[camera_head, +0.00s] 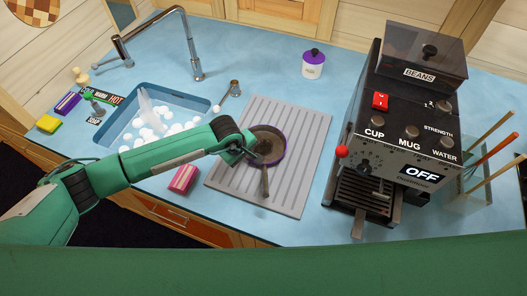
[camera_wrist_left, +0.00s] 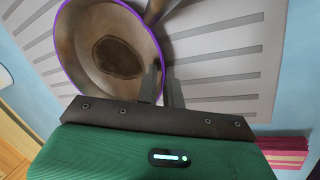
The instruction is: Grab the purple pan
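The purple pan (camera_head: 268,145) has a brown inside, a purple rim and a handle pointing toward me. It lies on the grey ribbed drainboard (camera_head: 310,160). My left gripper (camera_head: 243,150) is at the pan's left edge. In the left wrist view the pan (camera_wrist_left: 105,50) fills the upper left, with a dark patch in its middle. The fingers of my left gripper (camera_wrist_left: 162,80) stand close together, one inside the pan and one outside, with the purple rim between them. I cannot tell whether they press on it. My right gripper is not in view.
A sink (camera_head: 150,122) with foam and a tap is at left. A pink sponge (camera_head: 184,179) lies left of the drainboard. A coffee machine (camera_head: 410,130) stands at right. A purple-lidded jar (camera_head: 313,65) stands at the back.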

